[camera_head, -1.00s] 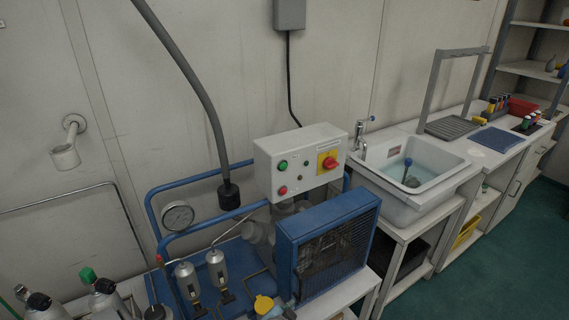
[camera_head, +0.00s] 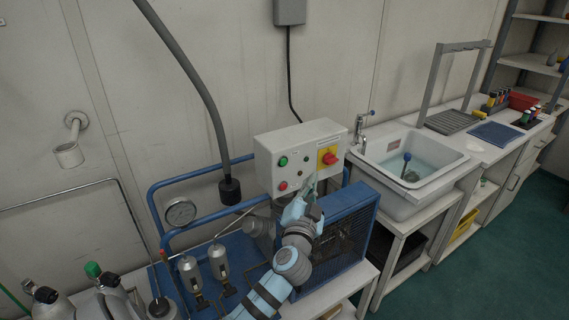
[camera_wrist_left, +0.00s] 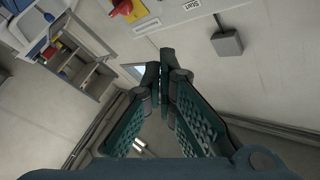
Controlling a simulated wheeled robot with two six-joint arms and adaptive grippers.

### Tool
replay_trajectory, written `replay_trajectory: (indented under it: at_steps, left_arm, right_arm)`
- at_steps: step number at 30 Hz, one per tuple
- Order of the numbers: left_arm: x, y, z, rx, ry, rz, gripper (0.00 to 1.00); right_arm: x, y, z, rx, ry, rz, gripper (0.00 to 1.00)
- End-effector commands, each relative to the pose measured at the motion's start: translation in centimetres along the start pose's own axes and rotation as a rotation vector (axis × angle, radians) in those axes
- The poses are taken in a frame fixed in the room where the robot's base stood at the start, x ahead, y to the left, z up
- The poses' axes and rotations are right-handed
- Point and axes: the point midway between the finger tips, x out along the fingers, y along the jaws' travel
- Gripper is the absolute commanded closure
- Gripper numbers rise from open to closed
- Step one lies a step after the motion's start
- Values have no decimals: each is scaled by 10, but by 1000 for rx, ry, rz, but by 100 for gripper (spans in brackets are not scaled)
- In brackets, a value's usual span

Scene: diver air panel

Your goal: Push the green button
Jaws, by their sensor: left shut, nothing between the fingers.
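The green button (camera_head: 283,161) is on the upper left of the front of a white control box (camera_head: 263,173), above a red button (camera_head: 283,186). It is unobstructed in the head view; I cannot make it out in the left wrist view. My left gripper (camera_head: 311,184) is in front of the box's lower edge, to the right of and below the green button. Whether it touches the box is unclear. In the left wrist view its teal fingers (camera_wrist_left: 166,65) are closed together and empty. My right gripper is not in view.
A red switch on a yellow plate (camera_head: 328,156) is right of the button. A blue-framed fan unit (camera_head: 352,204) stands below the box. A gauge (camera_head: 181,212) and blue rails are to the left. A sink (camera_head: 410,160) is to the right.

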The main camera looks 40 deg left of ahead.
Motion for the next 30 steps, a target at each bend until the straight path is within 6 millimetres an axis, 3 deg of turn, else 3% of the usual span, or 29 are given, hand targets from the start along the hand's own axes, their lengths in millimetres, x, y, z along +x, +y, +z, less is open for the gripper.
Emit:
replay_trajectory:
  at_steps: [8,21,30]
  left_arm:
    - [9,-6,7,2,-1,2,100]
    - [51,-36,40,2,-1,1,100]
    - [61,-44,46,-1,-3,2,100]
  right_arm:
    - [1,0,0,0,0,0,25]
    - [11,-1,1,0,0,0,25]
    - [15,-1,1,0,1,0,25]
